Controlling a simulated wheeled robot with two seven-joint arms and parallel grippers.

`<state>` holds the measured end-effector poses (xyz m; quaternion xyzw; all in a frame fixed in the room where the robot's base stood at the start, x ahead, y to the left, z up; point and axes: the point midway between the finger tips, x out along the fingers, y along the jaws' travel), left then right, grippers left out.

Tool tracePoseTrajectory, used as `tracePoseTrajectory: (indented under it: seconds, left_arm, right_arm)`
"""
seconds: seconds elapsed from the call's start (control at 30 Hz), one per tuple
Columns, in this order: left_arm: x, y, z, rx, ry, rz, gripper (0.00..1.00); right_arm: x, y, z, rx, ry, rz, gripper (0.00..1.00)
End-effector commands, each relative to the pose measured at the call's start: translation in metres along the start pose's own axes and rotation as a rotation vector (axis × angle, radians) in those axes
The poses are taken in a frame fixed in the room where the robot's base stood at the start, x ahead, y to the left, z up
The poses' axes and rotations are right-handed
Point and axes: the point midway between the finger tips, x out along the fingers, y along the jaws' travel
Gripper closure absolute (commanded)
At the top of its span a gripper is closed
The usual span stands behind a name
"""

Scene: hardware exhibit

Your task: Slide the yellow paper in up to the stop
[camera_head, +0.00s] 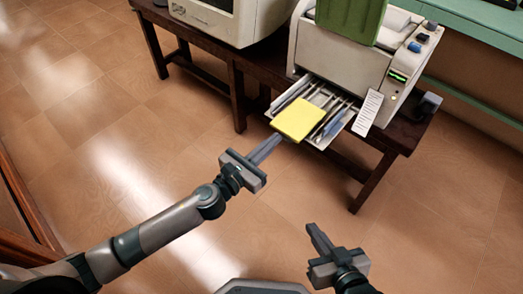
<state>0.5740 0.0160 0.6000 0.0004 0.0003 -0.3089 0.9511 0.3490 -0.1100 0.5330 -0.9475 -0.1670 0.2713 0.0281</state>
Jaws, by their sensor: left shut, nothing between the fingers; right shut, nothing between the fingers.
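The yellow paper (299,119) is a flat pad lying on the pulled-out grey tray (335,127) of a beige machine (338,66). Its front edge lies near the tray's front, and bare tray shows between the paper and the machine. My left gripper (277,140) is shut and empty, with its fingertips at or just before the paper's front left edge. I cannot tell whether they touch it. My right gripper (311,228) is shut and empty, over the floor in front of the table, well apart from the tray.
The machine stands on a dark wooden table (266,71) beside a larger beige device (225,18). A green part (350,20) rises from the machine's top. A white printed strip (368,112) hangs right of the tray. The tiled floor (120,140) in front is clear.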

Motion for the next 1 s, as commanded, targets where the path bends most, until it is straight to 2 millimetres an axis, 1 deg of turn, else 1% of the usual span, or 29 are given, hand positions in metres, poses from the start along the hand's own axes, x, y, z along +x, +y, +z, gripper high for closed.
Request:
tracePoseTrajectory:
  seconds: [0.03,0.1,0.2,0.57,0.67,0.83,1.0]
  left_arm:
    - [0.005,0.000,0.001,0.001,-0.002,0.000,1.00]
    - [0.010,0.000,0.000,0.000,-0.001,0.000,1.00]
    - [0.013,0.000,0.000,-0.001,0.000,0.000,1.00]
    - [0.014,0.000,0.000,-0.001,0.000,0.000,1.00]
    - [0.018,0.000,0.001,0.000,-0.001,0.000,1.00]
    - [0.039,0.000,0.003,-0.001,-0.002,0.000,1.00]
    - [0.070,0.000,0.002,0.000,-0.002,0.000,1.00]
  right_arm:
    - [0.000,0.000,-0.001,-0.001,0.007,-0.001,1.00]
    - [0.001,-0.001,-0.003,-0.002,0.015,-0.002,1.00]
    - [0.001,-0.001,-0.004,-0.003,0.020,-0.002,1.00]
    - [0.000,-0.001,-0.004,-0.004,0.021,-0.002,1.00]
    - [0.000,-0.001,-0.004,-0.003,0.014,-0.003,1.00]
    - [-0.005,0.005,0.014,0.012,-0.087,0.010,1.00]
    - [-0.010,0.009,0.031,0.024,-0.178,0.016,1.00]
